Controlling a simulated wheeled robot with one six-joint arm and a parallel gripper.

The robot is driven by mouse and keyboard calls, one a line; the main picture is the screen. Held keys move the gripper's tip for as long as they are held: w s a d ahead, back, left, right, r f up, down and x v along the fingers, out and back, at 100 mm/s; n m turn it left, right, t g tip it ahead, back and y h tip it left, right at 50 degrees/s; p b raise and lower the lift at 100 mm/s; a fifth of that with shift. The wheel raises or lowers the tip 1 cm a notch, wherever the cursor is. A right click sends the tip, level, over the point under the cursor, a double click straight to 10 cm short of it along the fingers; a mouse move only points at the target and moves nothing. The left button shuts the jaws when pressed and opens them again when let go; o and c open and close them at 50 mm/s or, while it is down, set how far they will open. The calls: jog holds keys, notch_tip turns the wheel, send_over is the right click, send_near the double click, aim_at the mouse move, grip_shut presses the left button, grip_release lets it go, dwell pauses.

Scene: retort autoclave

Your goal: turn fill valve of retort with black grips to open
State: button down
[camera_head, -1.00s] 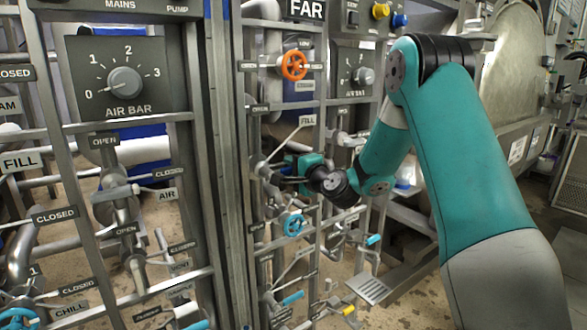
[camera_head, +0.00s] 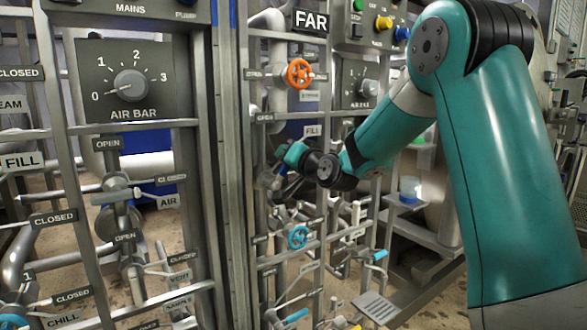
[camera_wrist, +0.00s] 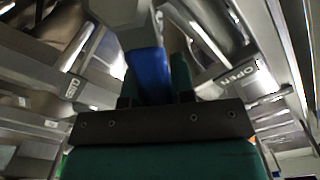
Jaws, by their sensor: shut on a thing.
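A rack marked FAR carries a FILL label (camera_head: 312,131), with my gripper (camera_head: 271,178) just below and left of it, pointing down and left among the pipes. In the wrist view my gripper (camera_wrist: 155,85) is shut on a blue grip (camera_wrist: 148,72) that stands up between its teal fingers. The valve body behind it is mostly hidden, and the grip's lever cannot be made out in the head view. No black grips can be told apart. An OPEN label (camera_wrist: 242,76) lies right of the gripper in the wrist view.
An orange handwheel (camera_head: 299,74) sits above my gripper and a blue handwheel (camera_head: 298,237) below it. Rack uprights and pipes crowd closely around. A nearer rack with an AIR BAR dial (camera_head: 131,85) and another FILL label (camera_head: 22,162) stands at the left.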

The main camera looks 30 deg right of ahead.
aim_at(263, 150)
jog(key=a+n+b, duration=0.1)
jog(key=n, duration=0.1)
jog(key=a+r+n+b, duration=0.1)
jog(key=n+b, duration=0.1)
jog(key=shift+s+a, duration=0.1)
jog(key=shift+a, duration=0.3)
jog(key=shift+a+r+n+b, duration=0.1)
jog(key=shift+a+n+b, duration=0.4)
jog(key=shift+n, duration=0.4)
jog(key=shift+a+n+b, duration=0.5)
jog(key=shift+n, duration=0.4)
jog(key=c, duration=1.1)
grip_release()
jog(key=shift+o, duration=0.7)
jog(key=shift+r, duration=0.1)
jog(key=s, duration=1.7)
jog(key=shift+s+d, duration=0.25)
